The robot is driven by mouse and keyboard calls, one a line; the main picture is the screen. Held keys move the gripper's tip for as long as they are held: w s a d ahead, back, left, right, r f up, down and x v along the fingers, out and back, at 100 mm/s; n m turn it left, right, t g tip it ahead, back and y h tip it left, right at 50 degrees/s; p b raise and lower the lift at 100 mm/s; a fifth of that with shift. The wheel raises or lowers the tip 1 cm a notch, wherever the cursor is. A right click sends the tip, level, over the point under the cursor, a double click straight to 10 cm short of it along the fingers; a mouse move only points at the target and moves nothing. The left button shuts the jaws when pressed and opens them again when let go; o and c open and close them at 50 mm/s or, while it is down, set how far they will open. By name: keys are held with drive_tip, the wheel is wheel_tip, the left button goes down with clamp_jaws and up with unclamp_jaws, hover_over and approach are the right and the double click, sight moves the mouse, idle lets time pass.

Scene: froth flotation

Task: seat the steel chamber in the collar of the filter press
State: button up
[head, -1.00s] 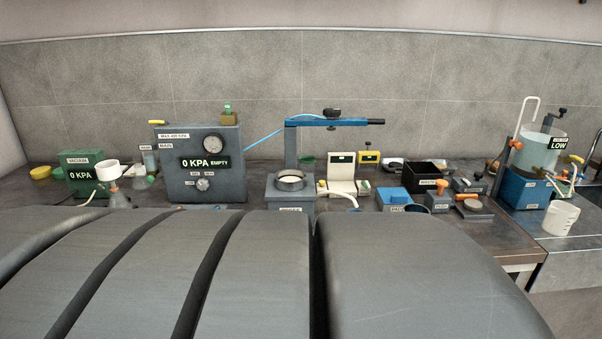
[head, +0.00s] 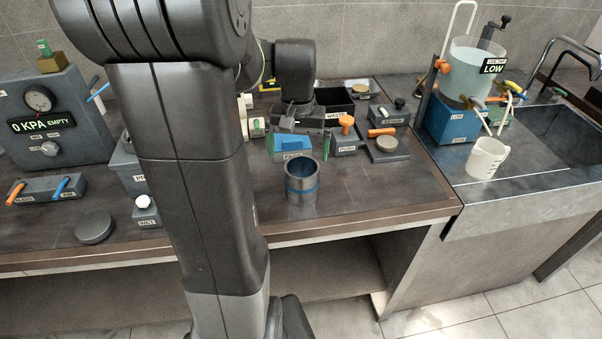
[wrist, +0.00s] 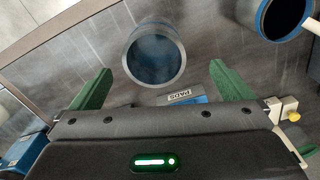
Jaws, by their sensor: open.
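The steel chamber (head: 301,184) is an open-topped cylinder with a blue band. It stands upright on the bench near the front edge. In the wrist view the chamber (wrist: 155,55) shows its open mouth beyond and between the green fingertips. My gripper (head: 298,150) is open and empty, behind the chamber and apart from it; its spread green fingers also show in the wrist view (wrist: 160,68). The filter press (head: 128,166) stands to the left, mostly behind my arm. Its collar is hidden in the head view.
A blue box labelled PADS (head: 292,144) sits beneath my gripper. A black waste bin (head: 338,101) and small labelled blocks stand behind and right. A white jug (head: 487,158) is by the sink. A dark blue-rimmed round opening (wrist: 285,15) shows at the wrist view's upper right.

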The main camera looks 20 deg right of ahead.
sight(302, 179)
wheel_tip(302, 179, down, 5)
drive_tip(key=shift+d, duration=0.1)
drive_tip(key=shift+d+f+p, duration=0.2)
drive_tip(key=shift+f, duration=1.15)
drive_tip(key=shift+d+f+p, duration=0.2)
drive_tip(key=shift+f, duration=1.15)
drive_tip(key=c, duration=1.3)
drive_tip(key=shift+r, duration=0.1)
drive_tip(key=c, duration=0.3)
drive_tip(key=shift+c, duration=0.2)
drive_tip(key=shift+r, duration=0.1)
